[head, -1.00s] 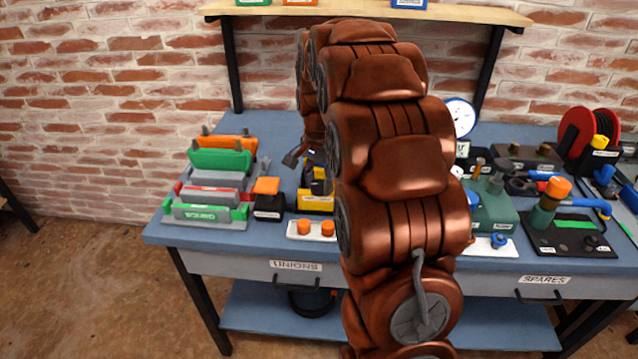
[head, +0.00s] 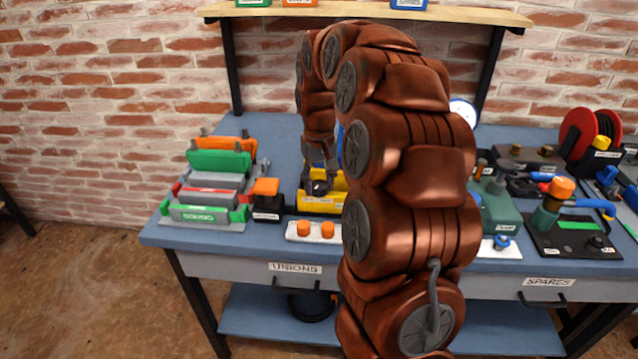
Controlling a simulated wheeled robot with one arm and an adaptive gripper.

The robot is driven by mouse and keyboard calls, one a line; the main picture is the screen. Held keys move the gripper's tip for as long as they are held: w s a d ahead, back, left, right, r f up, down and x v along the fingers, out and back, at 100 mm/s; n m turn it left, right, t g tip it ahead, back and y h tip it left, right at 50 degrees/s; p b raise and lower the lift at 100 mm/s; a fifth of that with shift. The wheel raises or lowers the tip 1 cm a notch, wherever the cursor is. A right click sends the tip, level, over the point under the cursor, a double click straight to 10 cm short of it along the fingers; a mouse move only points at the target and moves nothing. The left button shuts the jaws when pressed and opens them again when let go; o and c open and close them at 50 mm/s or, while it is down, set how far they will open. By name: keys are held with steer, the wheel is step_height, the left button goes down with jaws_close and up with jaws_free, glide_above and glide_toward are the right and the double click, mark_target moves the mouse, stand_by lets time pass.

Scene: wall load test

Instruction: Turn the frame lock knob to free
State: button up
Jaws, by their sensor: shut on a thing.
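My gripper (head: 319,182) is over the yellow block (head: 322,205) at the front middle of the bench, pointing down. Its fingers are shut on a small dark knob (head: 319,188) at the top of that block. The fingers cover much of the knob, so I cannot see which way it is turned. The label on the yellow block is too small to read. My arm hides the area just to the right of the block.
A black block with an orange top (head: 266,200) stands close on the left. A white plate with two orange knobs (head: 303,234) lies in front. The green and grey frame unit (head: 207,214) is further left. A dark green box (head: 497,212) stands right of my arm.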

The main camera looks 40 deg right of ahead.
mark_target(319, 184)
steer(key=shift+r+n, duration=0.1)
steer(key=shift+n, duration=2.1)
steer(key=o, duration=1.1)
steer(key=shift+o, duration=0.2)
step_height(319, 184, up, 12)
